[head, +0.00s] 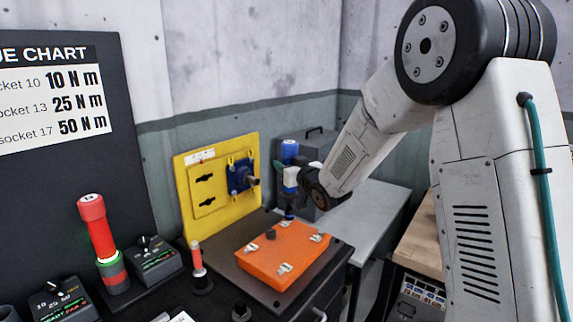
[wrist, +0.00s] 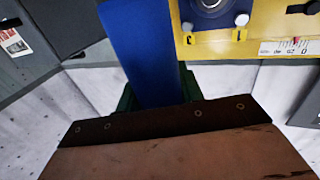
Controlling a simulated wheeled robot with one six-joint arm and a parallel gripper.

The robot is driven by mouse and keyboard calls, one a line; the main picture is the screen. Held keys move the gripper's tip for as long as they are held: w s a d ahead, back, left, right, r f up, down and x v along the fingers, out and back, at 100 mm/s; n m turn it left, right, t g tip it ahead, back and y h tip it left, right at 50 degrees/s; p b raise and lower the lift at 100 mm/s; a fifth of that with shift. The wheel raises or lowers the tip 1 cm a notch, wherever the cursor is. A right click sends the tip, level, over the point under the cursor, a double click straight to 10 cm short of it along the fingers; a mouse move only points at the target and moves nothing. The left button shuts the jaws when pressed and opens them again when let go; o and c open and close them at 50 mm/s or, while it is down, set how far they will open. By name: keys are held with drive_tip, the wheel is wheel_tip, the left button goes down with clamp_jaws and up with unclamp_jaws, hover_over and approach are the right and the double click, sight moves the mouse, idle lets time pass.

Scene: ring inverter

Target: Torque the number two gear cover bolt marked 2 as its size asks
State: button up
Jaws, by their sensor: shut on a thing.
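My gripper (head: 291,179) is shut on a blue tool (head: 290,151), held upright with its dark lower end over the far edge of the orange gear cover (head: 270,262). I cannot tell whether its end touches a bolt there. In the wrist view, the blue tool (wrist: 142,50) fills the middle between green fingers. The cover lies flat and carries several small white tags beside its bolts; their numbers are too small to read, so I cannot tell which is bolt 2. The torque chart (head: 55,95) reads socket 10: 10 N m, 13: 25 N m, 17: 50 N m.
A red tool (head: 98,228) stands in a lit holder at the left, near dark setting boxes (head: 153,259). A yellow panel (head: 190,218) with a blue unit (head: 240,176) stands behind. A grey table (head: 372,212) lies right.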

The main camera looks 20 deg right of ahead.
sight(287, 154)
drive_tip(key=shift+f, duration=1)
idle(1.7)
drive_tip(key=shift+r, duration=2.7)
drive_tip(key=shift+s, duration=0.1)
